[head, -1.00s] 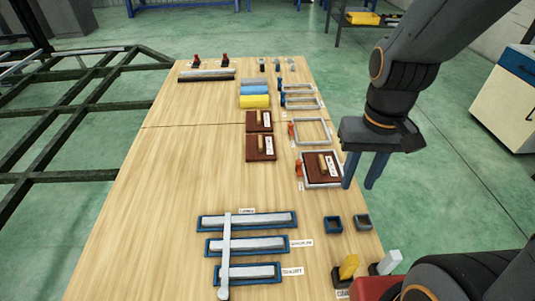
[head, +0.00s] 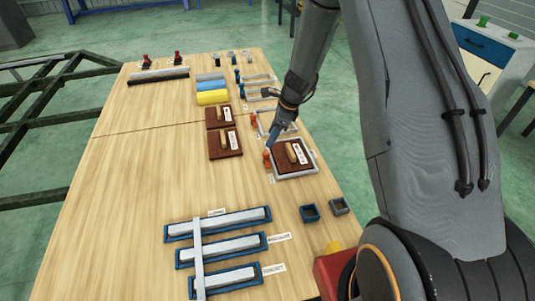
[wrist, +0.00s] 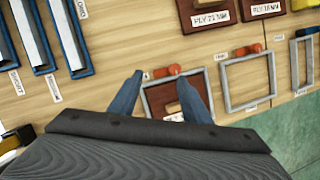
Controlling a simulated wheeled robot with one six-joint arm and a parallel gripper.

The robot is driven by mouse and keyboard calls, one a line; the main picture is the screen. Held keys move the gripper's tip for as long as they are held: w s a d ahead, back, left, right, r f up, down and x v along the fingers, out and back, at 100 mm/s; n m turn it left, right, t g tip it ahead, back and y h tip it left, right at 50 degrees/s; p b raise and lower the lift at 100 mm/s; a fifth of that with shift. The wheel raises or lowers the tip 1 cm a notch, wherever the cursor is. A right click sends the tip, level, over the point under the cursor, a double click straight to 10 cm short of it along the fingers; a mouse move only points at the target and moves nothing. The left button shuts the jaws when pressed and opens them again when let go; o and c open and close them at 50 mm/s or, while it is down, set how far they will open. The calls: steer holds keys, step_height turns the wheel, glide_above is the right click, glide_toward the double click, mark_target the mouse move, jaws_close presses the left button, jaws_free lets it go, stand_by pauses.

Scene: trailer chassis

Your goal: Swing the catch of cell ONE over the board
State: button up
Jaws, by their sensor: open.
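A square grey frame (head: 313,166) holds a dark red board (head: 288,160) with a wooden handle and a white label. I take it as cell ONE; its own tag is too small to read. Its orange catch (head: 267,158) is at the frame's left side, beside the board rather than across it. My gripper (head: 271,143) is just above this catch. In the wrist view my gripper (wrist: 161,75) is open, and the orange catch (wrist: 172,70) appears between the fingertips. Contact cannot be told. The board (wrist: 173,107) is partly hidden by my gripper there.
An empty grey frame (wrist: 249,82) with its own orange catch (wrist: 256,48) lies alongside. Two dark red boards (head: 225,144) lie to the left. Blue trays with grey bars (head: 218,223) are nearer. The wooden table (head: 120,190) is clear at left.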

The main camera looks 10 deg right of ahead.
mark_target(266, 152)
steer(key=shift+w+a+f+m+t+b, duration=0.15)
steer(key=shift+w+f+m, duration=0.8)
steer(key=shift+f, duration=1.45)
steer(key=shift+w+d+f+m+t+b, duration=0.15)
steer(key=shift+w+f+m, duration=0.45)
steer(key=shift+w+f, duration=1.3)
steer(key=shift+w+a+f+m+b, duration=0.15)
steer(key=shift+w+f+m, duration=0.5)
steer(key=shift+f, duration=2.3)
steer(key=shift+s, duration=0.15)
steer(key=c, duration=1)
